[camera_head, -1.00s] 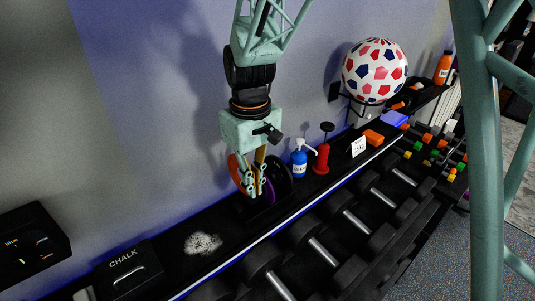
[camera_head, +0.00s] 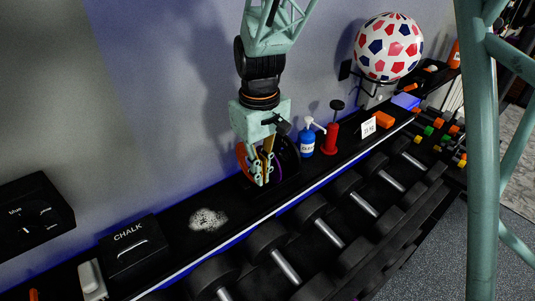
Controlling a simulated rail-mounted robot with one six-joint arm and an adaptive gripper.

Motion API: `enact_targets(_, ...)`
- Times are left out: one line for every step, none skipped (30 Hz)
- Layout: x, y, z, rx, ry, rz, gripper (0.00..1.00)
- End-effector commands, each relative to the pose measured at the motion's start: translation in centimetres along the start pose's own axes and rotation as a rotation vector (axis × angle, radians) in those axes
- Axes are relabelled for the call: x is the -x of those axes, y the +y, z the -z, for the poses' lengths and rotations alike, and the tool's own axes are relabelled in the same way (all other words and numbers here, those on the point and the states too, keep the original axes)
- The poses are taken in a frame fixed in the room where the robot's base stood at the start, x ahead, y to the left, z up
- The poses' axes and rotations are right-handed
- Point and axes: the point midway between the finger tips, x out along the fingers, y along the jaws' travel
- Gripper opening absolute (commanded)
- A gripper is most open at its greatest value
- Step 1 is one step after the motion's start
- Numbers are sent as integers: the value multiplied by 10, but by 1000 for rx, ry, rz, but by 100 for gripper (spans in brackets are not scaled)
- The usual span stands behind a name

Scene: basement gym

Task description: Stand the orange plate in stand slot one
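The orange plate (camera_head: 241,155) is upright, largely hidden behind my gripper, just left of the dark stand area on the shelf. My gripper (camera_head: 263,179) points down, its fingers close together at the plate and seemingly shut on it; the contact itself is hidden. A black round plate (camera_head: 288,157) stands upright just right of the fingers. A thin purple edge (camera_head: 273,163) shows between it and my gripper. The stand's slots are too dark and covered to make out, so I cannot tell whether the orange plate is in one.
A blue spray bottle (camera_head: 307,141) and a red pump-like item (camera_head: 331,134) stand close to the right. White chalk powder (camera_head: 208,219) and a black CHALK box (camera_head: 133,252) lie left. Dumbbells (camera_head: 327,233) fill the rack in front. The wall is close behind.

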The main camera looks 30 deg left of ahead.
Motion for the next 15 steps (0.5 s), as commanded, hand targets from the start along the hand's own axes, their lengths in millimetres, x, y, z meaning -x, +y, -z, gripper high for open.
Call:
enact_targets(-2,0,0,0,2,-1,0)
enact_targets(-4,0,0,0,2,-1,0)
enact_targets(-6,0,0,0,2,0,0)
enact_targets(-7,0,0,0,1,0,0)
enact_targets(-8,0,0,0,1,0,0)
enact_targets(-10,0,0,0,1,0,0)
enact_targets(-12,0,0,0,1,0,0)
enact_targets(-13,0,0,0,1,0,0)
enact_targets(-15,0,0,0,1,0,0)
enact_targets(-16,0,0,0,1,0,0)
enact_targets(-18,0,0,0,1,0,0)
enact_targets(-20,0,0,0,1,0,0)
enact_targets(-21,0,0,0,1,0,0)
enact_targets(-22,0,0,0,2,-1,0)
enact_targets(-24,0,0,0,2,-1,0)
